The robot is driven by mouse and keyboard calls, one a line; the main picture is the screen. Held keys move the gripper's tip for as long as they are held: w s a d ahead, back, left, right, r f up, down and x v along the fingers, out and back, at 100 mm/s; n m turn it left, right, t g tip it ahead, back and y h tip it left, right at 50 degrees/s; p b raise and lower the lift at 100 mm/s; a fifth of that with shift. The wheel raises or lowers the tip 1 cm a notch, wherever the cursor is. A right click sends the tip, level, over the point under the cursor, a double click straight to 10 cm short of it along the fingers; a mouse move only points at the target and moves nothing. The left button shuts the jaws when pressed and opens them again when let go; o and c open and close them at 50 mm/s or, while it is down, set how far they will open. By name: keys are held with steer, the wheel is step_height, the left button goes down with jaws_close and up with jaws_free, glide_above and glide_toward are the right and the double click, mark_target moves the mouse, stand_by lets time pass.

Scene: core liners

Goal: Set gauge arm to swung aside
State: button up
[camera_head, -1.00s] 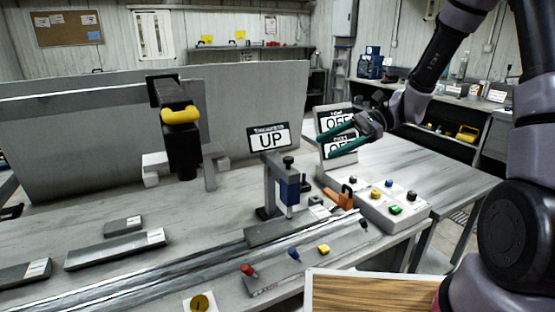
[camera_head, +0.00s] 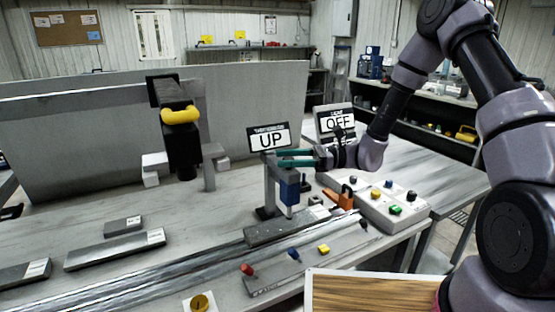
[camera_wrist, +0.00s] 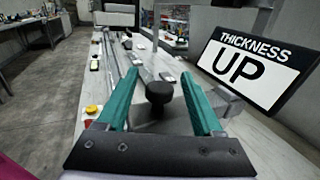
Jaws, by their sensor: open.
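The thickness gauge stands on the bench in the head view, with a grey post and arm (camera_head: 270,188) and a blue plunger body (camera_head: 289,190). The sign (camera_head: 268,138) behind it reads UP; in the wrist view the sign (camera_wrist: 257,65) reads THICKNESS UP. My gripper (camera_head: 281,158) has teal fingers, open, at the top of the gauge. In the wrist view, the gauge's black knob (camera_wrist: 159,92) shows between the open fingers of my gripper (camera_wrist: 160,73), apart from both. The head view hides the knob behind my fingers.
A control box (camera_head: 385,207) with coloured buttons sits right of the gauge, beside an orange-handled clamp (camera_head: 340,195). A sign reading OFF (camera_head: 336,122) stands behind my wrist. A strip with coloured knobs (camera_head: 275,282) lies in front. A black post with a yellow handle (camera_head: 180,117) stands left.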

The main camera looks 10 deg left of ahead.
steer(key=shift+x, duration=1.35)
jaws_close()
stand_by(0.4)
